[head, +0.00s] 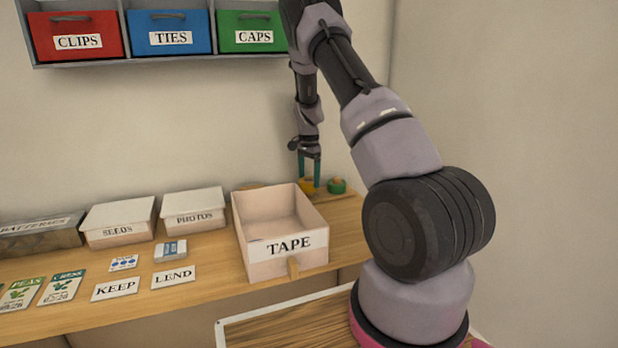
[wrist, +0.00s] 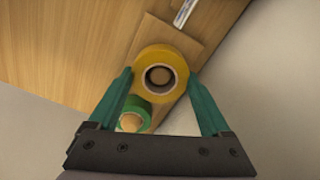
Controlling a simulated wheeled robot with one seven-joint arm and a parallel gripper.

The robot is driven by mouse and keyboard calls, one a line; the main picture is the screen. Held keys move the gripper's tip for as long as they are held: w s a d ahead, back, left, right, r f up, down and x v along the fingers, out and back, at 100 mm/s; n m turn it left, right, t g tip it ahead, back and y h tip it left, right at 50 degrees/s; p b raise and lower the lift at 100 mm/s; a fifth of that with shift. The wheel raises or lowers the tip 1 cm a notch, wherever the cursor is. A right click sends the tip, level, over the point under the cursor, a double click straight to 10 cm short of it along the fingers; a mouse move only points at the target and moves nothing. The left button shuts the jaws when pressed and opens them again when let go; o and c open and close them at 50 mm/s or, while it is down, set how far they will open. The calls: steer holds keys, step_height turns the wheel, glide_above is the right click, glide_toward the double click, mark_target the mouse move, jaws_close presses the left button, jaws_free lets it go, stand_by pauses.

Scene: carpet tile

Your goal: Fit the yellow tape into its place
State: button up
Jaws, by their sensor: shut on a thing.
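My gripper (head: 309,181) points down at the back of the shelf, just behind the right side of the box labelled TAPE. Its teal fingers are shut on the yellow tape (head: 308,187). In the wrist view the yellow tape (wrist: 161,63) sits between the fingertips, its hole facing the camera. A green tape roll (head: 337,186) stands just right of it; in the wrist view the green roll (wrist: 132,117) is partly hidden below the yellow one. The open TAPE box (head: 262,271) stands at the shelf's front, and the part of its inside that I see looks empty.
White boxes labelled SEEDS (head: 118,222) and PHOTOS (head: 193,207) and a BATTERIES box (head: 40,236) stand to the left. KEEP (head: 115,289) and LEND (head: 173,276) cards lie in front, with seed packets. CLIPS, TIES and CAPS bins (head: 168,38) hang above.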

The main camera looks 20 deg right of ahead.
steer(key=shift+f, duration=1.2)
stand_by(1.0)
